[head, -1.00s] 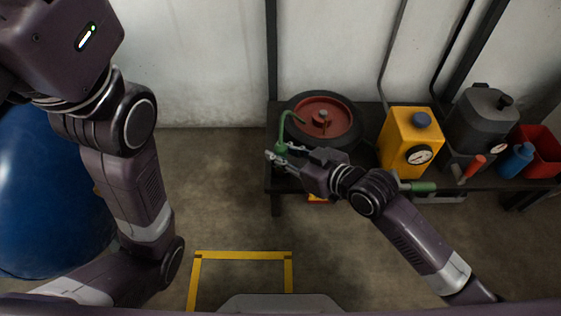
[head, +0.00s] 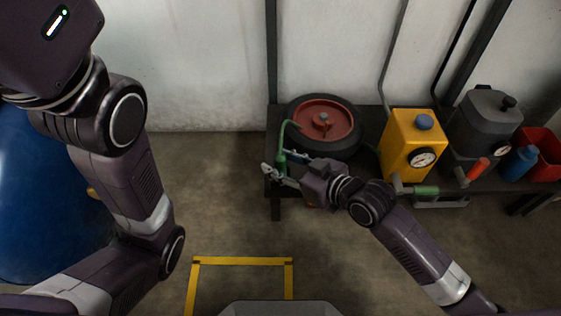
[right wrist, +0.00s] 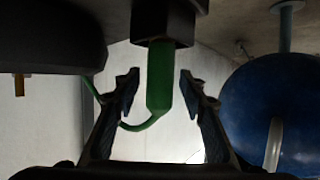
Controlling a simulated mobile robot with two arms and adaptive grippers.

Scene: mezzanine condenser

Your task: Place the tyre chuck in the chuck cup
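The green tyre chuck (head: 281,161) is at the left end of the dark bench, with its thin green hose curving up towards the wheel. In the right wrist view, which looks upside down, the chuck (right wrist: 160,80) has one end at a dark square block (right wrist: 164,24), apparently the chuck cup. How deep it sits inside is hidden. My right gripper (head: 279,166) is around the chuck with its fingers apart. In the wrist view, gaps show between the chuck and both fingers of the gripper (right wrist: 158,88). My left gripper is out of view; only my left arm shows.
On the bench (head: 369,176) are a wheel (head: 339,139), a yellow box with a gauge (head: 403,143), a dark pot (head: 484,122), a blue bottle (head: 519,163) and a red bin (head: 538,149). A blue tank (head: 45,220) stands left.

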